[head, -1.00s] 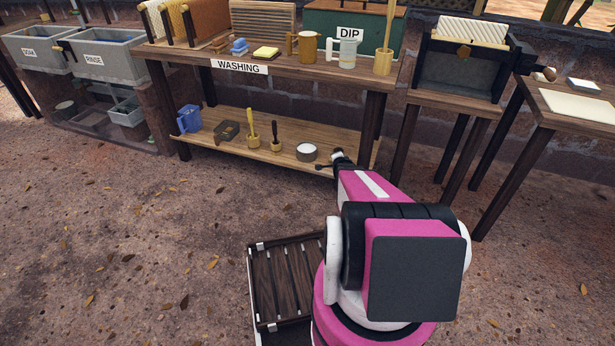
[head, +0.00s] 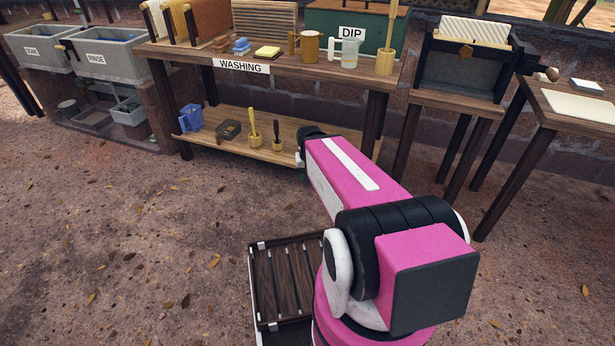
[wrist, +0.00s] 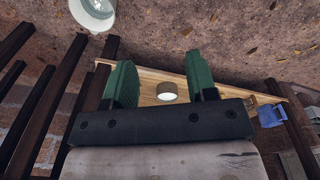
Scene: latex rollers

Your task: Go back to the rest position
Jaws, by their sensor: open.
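My gripper (wrist: 162,80) shows in the wrist view with its two green fingers spread apart and nothing between their tips. Beyond the fingers, a small round tin with a white top (wrist: 167,92) sits on the lower wooden shelf (wrist: 148,76), apart from the gripper. In the head view my pink arm reaches toward the lower shelf of the washing table. Its far end is dark and sits in front of the shelf's right part, and the fingers cannot be made out there. The tin is hidden behind the arm in that view.
The washing table (head: 285,66) holds mugs and sponges on top. A blue jug (head: 190,118) and brushes in cups stand on its lower shelf (head: 215,143). Grey basins (head: 105,62) are at left, a black roller stand (head: 462,68) and a side table (head: 540,98) at right.

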